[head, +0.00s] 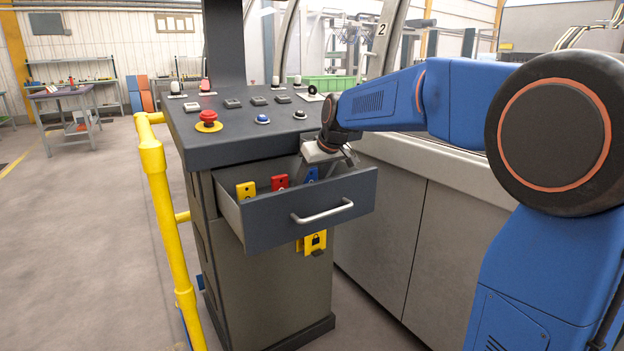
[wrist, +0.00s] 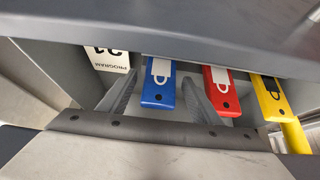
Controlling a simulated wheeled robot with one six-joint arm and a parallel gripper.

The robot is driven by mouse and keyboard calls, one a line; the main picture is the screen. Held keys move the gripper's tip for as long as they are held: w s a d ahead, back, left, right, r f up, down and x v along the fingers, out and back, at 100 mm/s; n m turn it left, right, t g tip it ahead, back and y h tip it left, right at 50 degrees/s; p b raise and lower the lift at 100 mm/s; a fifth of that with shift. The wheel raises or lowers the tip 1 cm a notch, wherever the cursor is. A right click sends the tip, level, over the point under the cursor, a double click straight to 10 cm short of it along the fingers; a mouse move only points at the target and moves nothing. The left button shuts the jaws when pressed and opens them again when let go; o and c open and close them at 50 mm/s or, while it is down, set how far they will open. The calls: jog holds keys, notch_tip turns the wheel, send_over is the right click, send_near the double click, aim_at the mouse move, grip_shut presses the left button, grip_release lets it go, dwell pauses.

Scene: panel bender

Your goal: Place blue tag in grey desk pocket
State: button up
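A blue tag (head: 311,174) with a white padlock mark is in the open grey drawer (head: 270,222) of the control desk (head: 200,139). In the wrist view the blue tag (wrist: 158,88) lies between the two fingers of my gripper (wrist: 158,100), with a small gap on each side. My gripper (head: 325,170) reaches down into the drawer from above, open, and partly hides the blue tag in the head view. I cannot make out a separate grey pocket for certain.
A red tag (wrist: 220,88) and a yellow tag (wrist: 271,96) are right of the blue one in the wrist view, and a white program tag (wrist: 108,58) is left. The desk top overhangs the drawer. A yellow rail (head: 158,190) stands left of the desk.

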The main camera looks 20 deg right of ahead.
jog(key=shift+r, duration=0.1)
jog(key=d+v, duration=0.1)
jog(key=v, duration=1.6)
jog(key=s+d+f+m+h, duration=0.1)
jog(key=s+f, duration=1.2)
jog(key=s, duration=0.4)
jog(key=s+d+f+m+g+h, duration=0.1)
jog(key=s+d+f+m, duration=0.1)
jog(key=s+f, duration=1.2)
jog(key=s, duration=0.3)
jog(key=shift+s+f+m, duration=0.15)
jog(key=shift+s+m, duration=0.15)
jog(key=shift+o, duration=0.5)
jog(key=shift+d, duration=0.1)
